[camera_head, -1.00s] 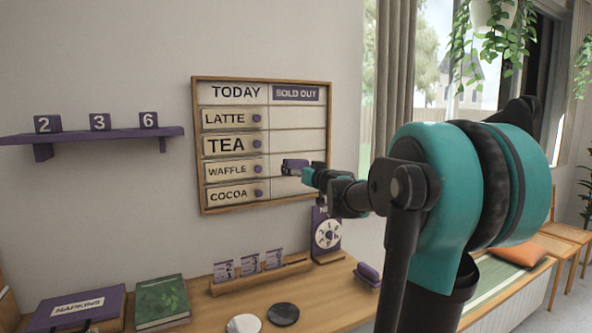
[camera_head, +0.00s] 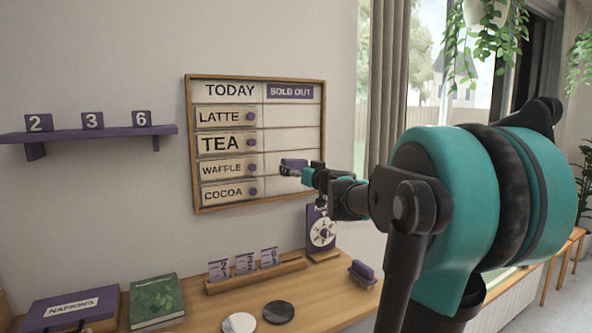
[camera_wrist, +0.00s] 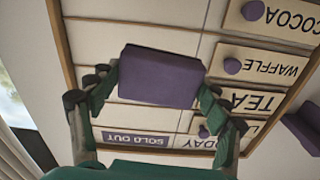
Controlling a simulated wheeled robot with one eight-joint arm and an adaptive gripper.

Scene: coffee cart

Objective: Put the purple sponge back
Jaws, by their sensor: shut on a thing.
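A purple block (camera_head: 293,162), which looks like the sponge, is held at the tip of my gripper (camera_head: 303,172). It is in front of the menu board (camera_head: 256,77), in the right column near the WAFFLE row. In the wrist view the purple block (camera_wrist: 160,76) sits between both fingers of my gripper (camera_wrist: 160,88). I cannot tell whether it touches the board. Another small purple item (camera_head: 362,270) is on the counter's right end, apart from the gripper; its exact kind is unclear.
The wooden counter (camera_head: 330,292) carries a number-card rack (camera_head: 258,275), a dial stand (camera_head: 321,232), a white disc (camera_head: 239,323), a black disc (camera_head: 278,312), a green book (camera_head: 156,302) and a napkin box (camera_head: 75,310). A purple shelf (camera_head: 90,135) holds number blocks. A window is at right.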

